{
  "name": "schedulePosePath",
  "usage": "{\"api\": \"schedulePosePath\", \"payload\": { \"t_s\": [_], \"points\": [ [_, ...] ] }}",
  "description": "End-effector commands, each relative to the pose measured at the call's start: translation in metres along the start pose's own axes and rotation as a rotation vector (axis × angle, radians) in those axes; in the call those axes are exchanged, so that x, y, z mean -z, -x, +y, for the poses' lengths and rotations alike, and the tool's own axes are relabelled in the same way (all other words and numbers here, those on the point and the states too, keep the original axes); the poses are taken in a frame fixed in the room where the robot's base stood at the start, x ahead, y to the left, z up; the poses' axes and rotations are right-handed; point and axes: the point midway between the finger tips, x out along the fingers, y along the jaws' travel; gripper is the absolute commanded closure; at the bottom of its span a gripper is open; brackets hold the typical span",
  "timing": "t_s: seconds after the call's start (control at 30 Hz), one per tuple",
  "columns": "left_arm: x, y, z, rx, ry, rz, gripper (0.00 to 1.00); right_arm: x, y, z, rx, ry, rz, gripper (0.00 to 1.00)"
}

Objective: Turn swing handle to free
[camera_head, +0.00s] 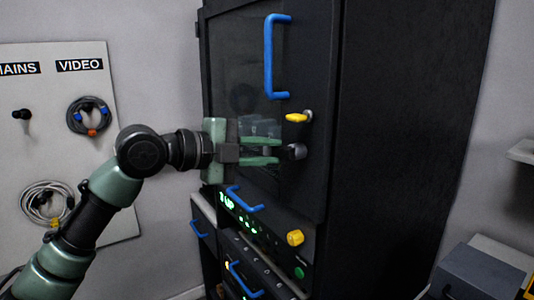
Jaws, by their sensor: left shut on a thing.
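The black cabinet (320,190) has a door with a dark glass pane and a vertical blue pull handle (269,60). Below the pull, a yellow lever (296,117) on a grey mount points left. Under it, a dark handle (298,151), seemingly the swing handle, sticks out to the left at the door's right edge. My left gripper (277,151), with green fingers, comes in from the left and is shut on this dark handle, which lies about level. The fingers hide part of it. My right gripper is not in view.
A white board (110,180) at left carries coiled cables on pegs. Below the door are a lit green display (235,210), a yellow knob (295,238) and blue drawer handles (245,280). A grey box (485,275) stands at lower right.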

Motion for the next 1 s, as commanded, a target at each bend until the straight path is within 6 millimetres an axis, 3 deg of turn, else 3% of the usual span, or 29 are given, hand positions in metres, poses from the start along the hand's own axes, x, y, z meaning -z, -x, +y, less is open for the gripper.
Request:
{"api": "schedulePosePath", "payload": {
  "t_s": [0.33,0.9,0.93,1.0],
  "points": [
    [0.0016,0.0009,-0.0051,0.0,-0.149,-0.03,1.0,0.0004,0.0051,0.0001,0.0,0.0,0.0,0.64],
    [0.0019,0.001,-0.0055,-0.001,-0.181,-0.036,1.0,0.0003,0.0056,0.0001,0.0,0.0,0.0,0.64],
    [0.0018,0.001,-0.0055,-0.001,-0.181,-0.036,0.78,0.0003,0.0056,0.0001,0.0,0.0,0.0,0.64],
    [0.0019,0.001,-0.0055,-0.001,-0.18,-0.036,0.59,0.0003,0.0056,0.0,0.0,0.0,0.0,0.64]
  ]
}}
